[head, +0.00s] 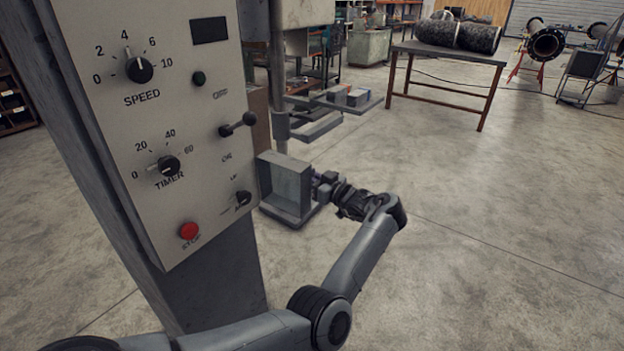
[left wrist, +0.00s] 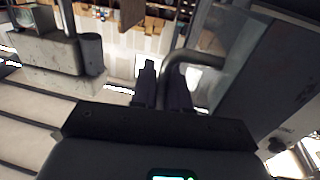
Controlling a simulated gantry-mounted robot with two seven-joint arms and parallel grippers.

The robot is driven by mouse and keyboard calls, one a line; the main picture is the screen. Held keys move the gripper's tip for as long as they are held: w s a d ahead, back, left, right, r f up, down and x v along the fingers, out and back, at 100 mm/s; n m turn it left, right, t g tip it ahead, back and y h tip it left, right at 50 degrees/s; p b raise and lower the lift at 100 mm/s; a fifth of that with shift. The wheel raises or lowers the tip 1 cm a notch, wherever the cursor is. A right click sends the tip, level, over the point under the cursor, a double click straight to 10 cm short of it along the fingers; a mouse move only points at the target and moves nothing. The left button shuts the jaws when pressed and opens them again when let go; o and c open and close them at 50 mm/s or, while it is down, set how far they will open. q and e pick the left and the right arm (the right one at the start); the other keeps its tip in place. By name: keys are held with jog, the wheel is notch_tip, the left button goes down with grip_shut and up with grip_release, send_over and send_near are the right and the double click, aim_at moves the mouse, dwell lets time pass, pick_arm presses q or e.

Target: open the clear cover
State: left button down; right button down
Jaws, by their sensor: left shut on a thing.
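The clear cover (head: 287,187) is a box-shaped, see-through cover with a grey frame. It stands out beside the right edge of the grey control panel (head: 190,130). My left gripper (head: 318,184) is at the cover's right side in the head view. In the left wrist view a bent grey bar handle (left wrist: 207,60) runs down to my left gripper (left wrist: 162,85), whose fingers are shut on it. The far side of the handle is hidden by the fingers. My right gripper is not in view.
The panel carries a speed knob (head: 139,70), a timer knob (head: 168,165), a lever (head: 238,124), a small switch (head: 243,198) and a red button (head: 189,231). A metal table (head: 440,52) with dark rolls stands behind.

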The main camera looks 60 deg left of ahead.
pick_arm(q)
jog(key=c, duration=1.5)
grip_release()
jog(key=shift+s+a, duration=0.15)
jog(key=shift+s, duration=0.05)
jog(key=shift+s+a, duration=0.15)
jog(key=shift+d, duration=0.2)
jog(key=v, duration=1)
jog(key=shift+w+d+r, duration=0.1)
jog(key=shift+w+d, duration=0.15)
jog(key=shift+d, duration=0.1)
